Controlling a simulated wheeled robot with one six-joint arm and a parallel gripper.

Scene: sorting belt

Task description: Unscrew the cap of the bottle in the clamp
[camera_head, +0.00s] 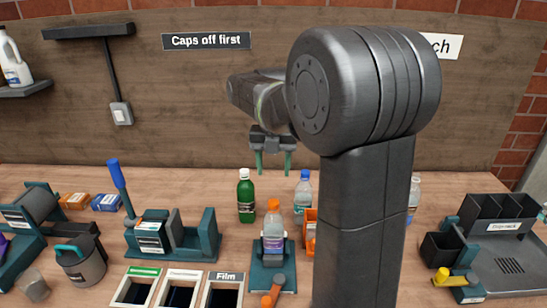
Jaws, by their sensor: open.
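A clear bottle with a label (273,240) stands upright in the teal clamp (259,277) near the front middle of the bench. Its orange cap (273,206) is on its top. An orange handle (274,291) sits at the clamp's front. My gripper (273,164) hangs above and behind the bottle in the picture, fingers pointing down. Its two green fingers are apart with nothing between them.
A green bottle with a white cap (246,197) and a blue-capped bottle (303,190) stand behind the clamp. An orange box (310,231) is right of it. Open bins (223,274) lie front left. A blue-levered device (167,240) stands left. My arm hides part of the bench.

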